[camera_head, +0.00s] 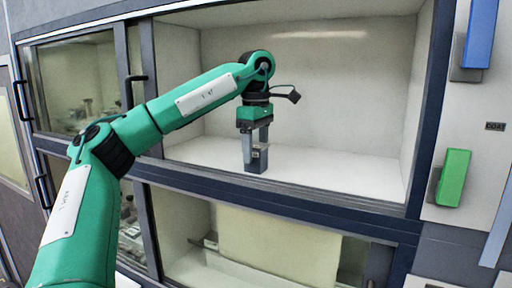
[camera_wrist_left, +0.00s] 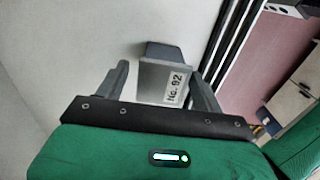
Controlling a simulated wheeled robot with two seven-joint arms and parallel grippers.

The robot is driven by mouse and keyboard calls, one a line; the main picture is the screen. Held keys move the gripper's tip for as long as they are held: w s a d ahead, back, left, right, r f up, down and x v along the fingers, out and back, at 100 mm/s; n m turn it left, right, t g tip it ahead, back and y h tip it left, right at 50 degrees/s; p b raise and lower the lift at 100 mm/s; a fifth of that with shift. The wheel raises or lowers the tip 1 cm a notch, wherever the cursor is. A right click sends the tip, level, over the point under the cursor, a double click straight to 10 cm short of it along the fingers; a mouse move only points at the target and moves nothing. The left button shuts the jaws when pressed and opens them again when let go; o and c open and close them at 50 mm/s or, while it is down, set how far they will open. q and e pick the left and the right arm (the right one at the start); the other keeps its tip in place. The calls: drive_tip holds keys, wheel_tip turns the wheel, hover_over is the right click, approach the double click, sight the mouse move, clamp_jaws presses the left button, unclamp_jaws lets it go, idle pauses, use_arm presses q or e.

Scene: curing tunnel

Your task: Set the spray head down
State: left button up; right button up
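A small grey block-like piece with a white "No. 92" label, which I take to be the spray head (camera_head: 256,160), stands on the white floor of the open upper compartment (camera_head: 320,188). In the left wrist view the spray head (camera_wrist_left: 163,80) shows between the fingers. My left gripper (camera_head: 257,152) points down over it, one finger on each side. The left wrist view shows my left gripper (camera_wrist_left: 160,85) with a gap between one finger and the spray head, so it is open around it. My right gripper is not in view.
A dark frame edge (camera_head: 280,196) runs along the compartment's front, with side walls left and right. Glass-fronted bays lie to the left and below. A green block (camera_head: 453,178) and a blue one (camera_head: 481,35) sit on the right panel. The compartment floor around the spray head is clear.

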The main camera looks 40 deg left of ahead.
sight(256, 144)
use_arm(q)
drive_tip(key=shift+r, duration=0.1)
drive_tip(key=shift+r, duration=3.85)
